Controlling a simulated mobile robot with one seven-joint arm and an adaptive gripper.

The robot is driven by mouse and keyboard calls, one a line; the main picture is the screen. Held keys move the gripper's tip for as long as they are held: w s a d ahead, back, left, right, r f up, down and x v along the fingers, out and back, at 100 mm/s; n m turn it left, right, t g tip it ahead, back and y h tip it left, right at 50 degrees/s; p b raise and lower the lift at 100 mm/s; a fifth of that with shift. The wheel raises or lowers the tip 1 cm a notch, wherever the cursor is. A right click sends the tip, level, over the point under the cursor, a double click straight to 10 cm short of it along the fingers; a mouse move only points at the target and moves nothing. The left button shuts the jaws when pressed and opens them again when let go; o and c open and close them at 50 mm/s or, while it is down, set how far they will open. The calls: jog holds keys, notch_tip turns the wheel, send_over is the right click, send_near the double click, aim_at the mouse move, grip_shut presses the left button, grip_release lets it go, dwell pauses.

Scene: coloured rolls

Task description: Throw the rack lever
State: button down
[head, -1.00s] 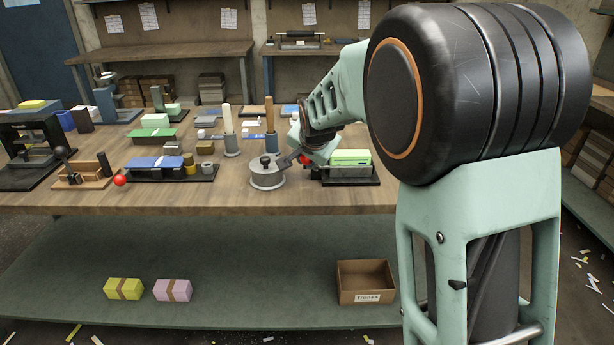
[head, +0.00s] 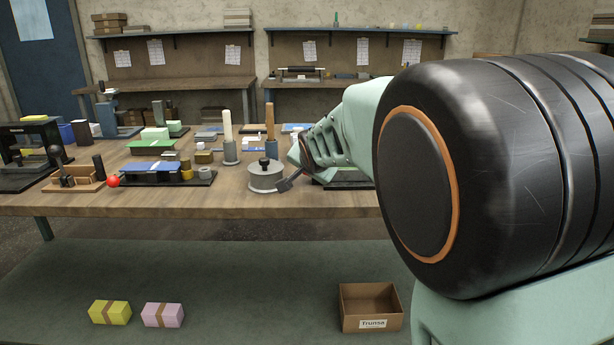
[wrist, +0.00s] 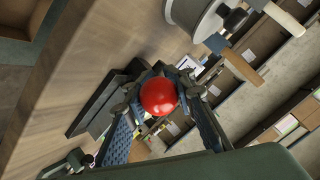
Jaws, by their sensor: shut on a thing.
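A round red knob (wrist: 158,97) sits between the fingers of my gripper (wrist: 160,88) in the wrist view. The gripper is shut on it, one finger on each side. The lever shaft behind the knob is hidden. A dark rack base (wrist: 96,104) lies beside the knob on the tabletop. In the head view this right-hand rack (head: 350,184) shows only as a dark edge with a bit of green; my arm covers the rest, including the knob and fingertips. Another red knob (head: 113,182) stands at the left end of a black rack (head: 165,178) with blue blocks.
A grey round canister (head: 265,178) with a black knob and a slanted grey bar (head: 289,181) stands close left of my gripper. Upright white and wooden handles (head: 228,128) stand behind it. A cardboard box (head: 371,309) and two banded blocks (head: 162,315) lie on the lower shelf.

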dwell(0.4)
jog(key=c, duration=1.6)
grip_release()
jog(key=shift+s, duration=0.1)
jog(key=shift+s+r, duration=0.3)
jog(key=shift+s, duration=0.15)
jog(key=shift+v, duration=5.4)
jog(key=shift+d, duration=0.1)
